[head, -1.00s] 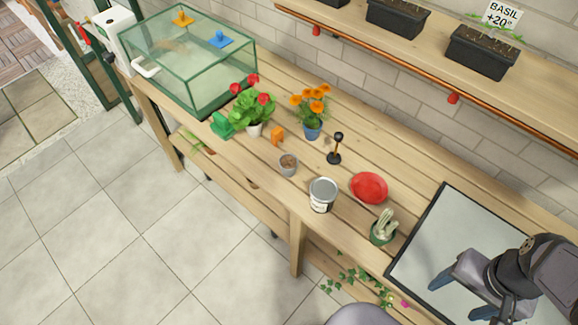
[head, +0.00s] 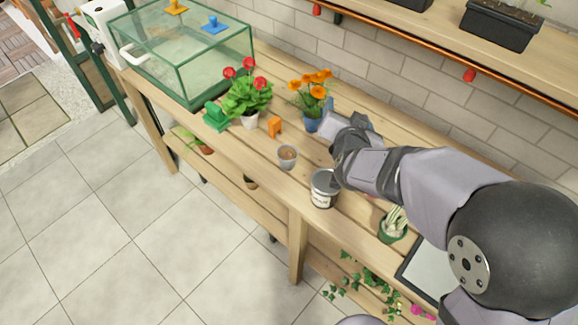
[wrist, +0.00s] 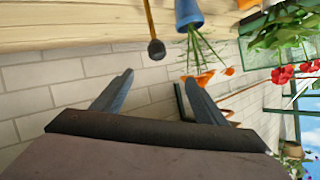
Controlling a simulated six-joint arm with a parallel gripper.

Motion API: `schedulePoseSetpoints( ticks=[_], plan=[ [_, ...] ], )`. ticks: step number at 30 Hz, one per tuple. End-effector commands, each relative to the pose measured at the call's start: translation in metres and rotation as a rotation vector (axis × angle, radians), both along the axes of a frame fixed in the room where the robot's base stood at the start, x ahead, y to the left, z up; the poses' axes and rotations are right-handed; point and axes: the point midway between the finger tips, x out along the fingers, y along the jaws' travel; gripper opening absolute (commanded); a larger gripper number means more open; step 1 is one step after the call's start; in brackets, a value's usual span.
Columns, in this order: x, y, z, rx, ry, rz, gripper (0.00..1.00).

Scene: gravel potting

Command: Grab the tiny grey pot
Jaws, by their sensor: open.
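The tiny grey pot (head: 287,157) stands upright on the wooden bench, left of the labelled grey tin, with brownish contents. My gripper (head: 352,112) is above the bench, up and to the right of the pot, apart from it. In the wrist view my gripper (wrist: 155,88) is open, with two blue-grey fingers spread and nothing between them. The grey pot does not show in the wrist view.
The grey tin (head: 323,190) stands under my arm. Orange flowers in a blue pot (head: 312,122), an orange clip-like piece (head: 275,126) and red flowers (head: 247,92) stand behind the pot. A cactus (head: 393,224) is at right. A glass case (head: 185,55) fills the far left.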

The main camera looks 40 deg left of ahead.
Motion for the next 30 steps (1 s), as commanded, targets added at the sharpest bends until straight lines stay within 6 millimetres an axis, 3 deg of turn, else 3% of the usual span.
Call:
schedulePoseSetpoints(
  ticks=[1,3,5,7,12,16,23,30],
  plan=[
    [-0.015,0.03,-0.007,0.041,-0.047,0.009,0.66],
    [-0.034,0.061,-0.003,0.105,-0.116,0.001,0.66],
    [-0.054,0.083,-0.004,0.151,-0.174,-0.009,0.66],
    [-0.08,0.095,-0.027,0.151,-0.246,-0.013,0.66],
    [-0.123,0.088,-0.089,0.029,-0.413,0.01,0.66],
    [-0.136,0.077,-0.116,-0.059,-0.49,0.039,0.66],
    [-0.143,0.07,-0.128,-0.109,-0.534,0.058,0.66],
    [-0.131,0.077,-0.127,-0.109,-0.531,0.055,0.66]
  ],
)
